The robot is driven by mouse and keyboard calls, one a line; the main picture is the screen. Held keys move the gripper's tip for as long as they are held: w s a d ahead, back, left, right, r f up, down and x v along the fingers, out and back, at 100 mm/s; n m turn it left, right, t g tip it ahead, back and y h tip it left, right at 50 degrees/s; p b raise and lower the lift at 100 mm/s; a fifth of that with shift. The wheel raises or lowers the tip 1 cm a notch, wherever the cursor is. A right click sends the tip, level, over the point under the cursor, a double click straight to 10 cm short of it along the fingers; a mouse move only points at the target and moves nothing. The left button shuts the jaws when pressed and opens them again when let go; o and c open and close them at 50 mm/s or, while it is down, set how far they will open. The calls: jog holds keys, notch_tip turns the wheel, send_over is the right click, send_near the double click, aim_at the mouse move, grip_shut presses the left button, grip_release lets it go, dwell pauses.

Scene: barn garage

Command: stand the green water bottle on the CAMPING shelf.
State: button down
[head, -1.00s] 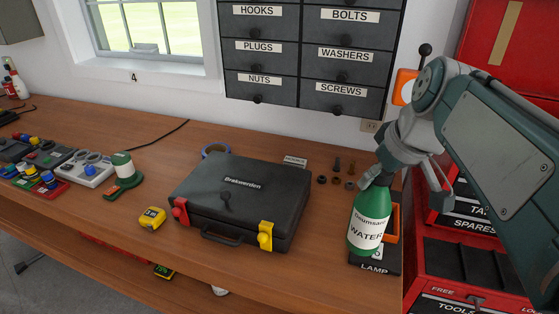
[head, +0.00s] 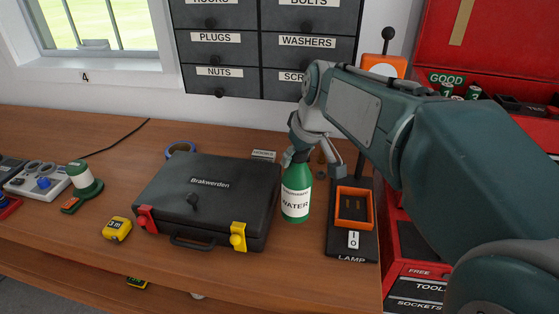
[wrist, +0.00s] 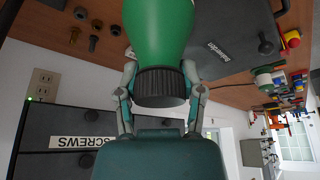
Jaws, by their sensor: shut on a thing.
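The green water bottle (head: 296,190) has a white WATER label and is upright between the black case and the lamp base in the head view. My gripper (head: 297,154) is shut on its top end. In the wrist view the bottle (wrist: 160,35) shows its dark ribbed cap (wrist: 161,85) between my two fingers (wrist: 162,95). I cannot tell whether the bottle's bottom touches the bench. No shelf labelled CAMPING is visible in these frames.
A black Brakwerden case (head: 205,200) lies left of the bottle. A lamp base with an orange frame (head: 354,208) stands right. A yellow tape measure (head: 117,229) and a green-and-white device (head: 82,182) are further left. Labelled drawers (head: 265,45) hang behind. A red toolbox (head: 420,270) is at right.

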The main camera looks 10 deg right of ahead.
jog(key=x, duration=0.7)
jog(key=shift+a, duration=0.15)
jog(key=shift+w, duration=0.1)
jog(key=c, duration=0.6)
grip_release()
jog(key=o, duration=0.4)
